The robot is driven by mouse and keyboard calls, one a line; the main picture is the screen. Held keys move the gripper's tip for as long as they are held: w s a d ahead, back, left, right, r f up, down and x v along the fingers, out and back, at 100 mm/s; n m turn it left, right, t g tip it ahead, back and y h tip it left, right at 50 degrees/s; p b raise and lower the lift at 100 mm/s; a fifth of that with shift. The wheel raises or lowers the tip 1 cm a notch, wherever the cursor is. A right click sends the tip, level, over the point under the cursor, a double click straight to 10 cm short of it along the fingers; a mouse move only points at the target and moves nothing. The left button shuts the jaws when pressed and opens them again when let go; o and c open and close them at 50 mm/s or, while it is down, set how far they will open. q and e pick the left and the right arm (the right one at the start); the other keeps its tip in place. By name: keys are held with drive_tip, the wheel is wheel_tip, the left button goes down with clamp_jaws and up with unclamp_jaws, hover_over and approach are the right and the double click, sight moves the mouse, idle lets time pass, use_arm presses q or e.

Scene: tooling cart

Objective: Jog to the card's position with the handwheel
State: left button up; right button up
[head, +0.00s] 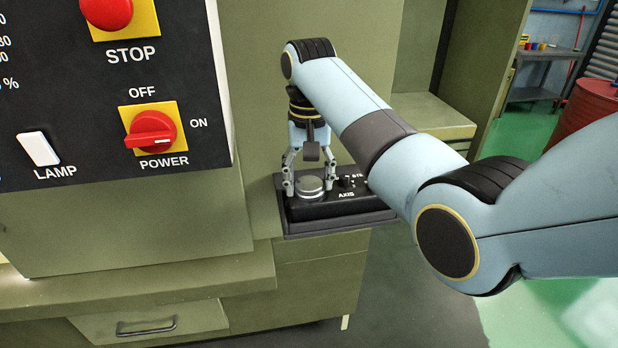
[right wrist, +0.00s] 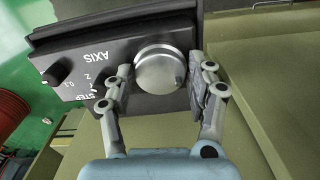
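The handwheel (head: 311,188) is a round silver knob on a dark control box (head: 343,209) marked AXIS. It also shows in the right wrist view (right wrist: 160,68), with a small dimple near its rim. My right gripper (head: 309,177) points down over the handwheel, with one finger on either side. In the right wrist view the fingers (right wrist: 164,77) are spread, and I cannot tell whether either touches the wheel. Small black selector knobs (right wrist: 57,72) sit beside the wheel, next to AXIS and STEP markings, partly hidden by the gripper and arm. No card shows. My left gripper is not in view.
A black panel (head: 75,100) with a red STOP button (head: 107,10), a red POWER switch (head: 151,130) and a white LAMP switch (head: 39,149) stands at the left. A red drum (head: 590,118) and a workbench (head: 545,70) are at the back right.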

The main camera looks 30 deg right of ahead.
sight(309, 183)
drive_tip(key=o, duration=0.3)
wheel_tip(309, 183, up, 7)
drive_tip(key=shift+r, duration=0.2)
idle(0.3)
idle(0.4)
